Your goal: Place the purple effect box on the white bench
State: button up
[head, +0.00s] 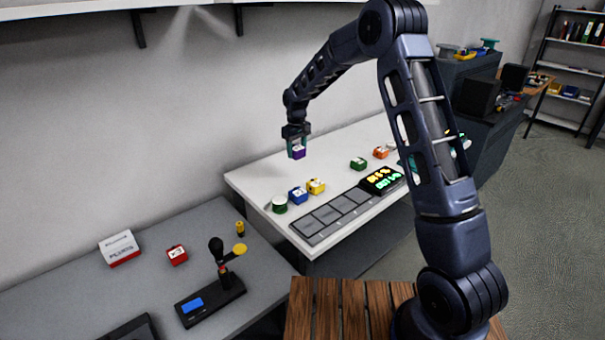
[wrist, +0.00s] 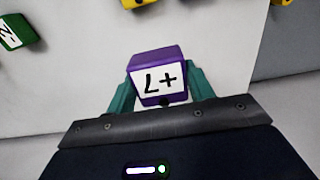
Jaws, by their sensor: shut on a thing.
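The purple effect box (head: 299,153) is held between the teal fingers of my gripper (head: 296,142).
A grey table (head: 80,270) adjoins at left. The bench's back left is clear.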

aim_at(297, 181)
notch_tip(297, 181, down, 12)
jog(key=shift+f, duration=0.1)
dwell(0.5)
jog(key=o, duration=1)
jog(key=shift+f, duration=0.1)
jog(key=shift+o, duration=0.2)
